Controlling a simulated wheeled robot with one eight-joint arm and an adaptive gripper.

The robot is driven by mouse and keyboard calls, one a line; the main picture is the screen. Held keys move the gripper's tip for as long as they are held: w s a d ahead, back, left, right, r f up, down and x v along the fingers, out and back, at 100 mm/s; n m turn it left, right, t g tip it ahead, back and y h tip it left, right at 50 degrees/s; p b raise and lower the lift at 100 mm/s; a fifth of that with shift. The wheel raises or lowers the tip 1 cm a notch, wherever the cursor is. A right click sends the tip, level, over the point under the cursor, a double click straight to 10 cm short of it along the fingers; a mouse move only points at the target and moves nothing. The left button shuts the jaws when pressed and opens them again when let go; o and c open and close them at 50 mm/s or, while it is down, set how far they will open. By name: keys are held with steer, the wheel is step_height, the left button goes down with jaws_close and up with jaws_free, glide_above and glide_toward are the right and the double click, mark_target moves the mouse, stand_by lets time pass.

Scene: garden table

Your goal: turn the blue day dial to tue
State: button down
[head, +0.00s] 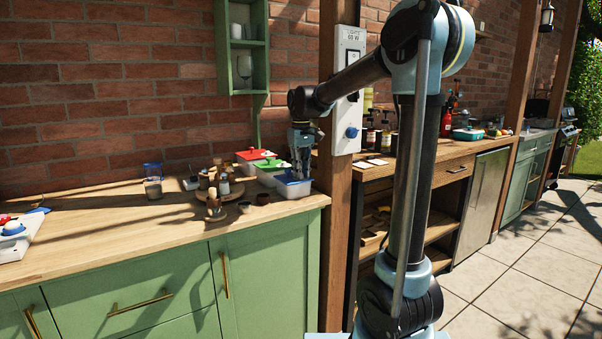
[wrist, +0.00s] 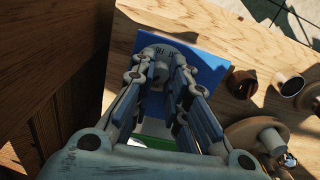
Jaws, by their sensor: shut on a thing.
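The blue-lidded box (head: 291,188) stands on the wooden counter beside the post, with its blue lid (wrist: 205,65) below my gripper in the wrist view. A pale round day dial (wrist: 168,52) with small dark letters sits on this lid, partly hidden by the fingers. The letters are too small to read, so its setting cannot be told. My gripper (head: 300,172) points down onto the box. In the wrist view my gripper (wrist: 162,78) has its fingers on both sides of the dial and is shut on it.
Boxes with a green lid (head: 270,164) and a red lid (head: 253,154) stand just behind. A round wooden board (head: 218,190) with small jars and cups is close on the left. The wooden post (head: 335,200) is close on the right.

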stand_by(0.3)
steer(key=c, duration=1.5)
jaws_free()
step_height(320, 180, up, 12)
steer(key=shift+f, duration=0.1)
steer(key=shift+d, duration=0.1)
steer(key=s+d+f+m, duration=0.2)
steer(key=s+d+f, duration=0.3)
steer(key=s+d, duration=0.4)
steer(key=s+d+f+m, duration=0.1)
steer(key=s+d+f, duration=0.3)
steer(key=s+f, duration=0.3)
steer(key=s+d+f+m+t, duration=0.1)
steer(key=s+d+f, duration=0.3)
steer(key=s+f, duration=0.4)
steer(key=s+d+f+m+t, duration=0.1)
steer(key=s+d+f+m, duration=0.2)
steer(key=s+f, duration=0.4)
steer(key=shift+s+d+f, duration=0.15)
steer(key=shift+d+f, duration=0.05)
steer(key=shift+f, duration=0.35)
steer(key=shift+s+d+f, duration=0.1)
steer(key=shift+d+f, duration=0.15)
steer(key=shift+f, duration=0.3)
steer(key=shift+s+d+f, duration=0.15)
steer(key=shift+d+f, duration=0.05)
steer(key=shift+f, duration=0.35)
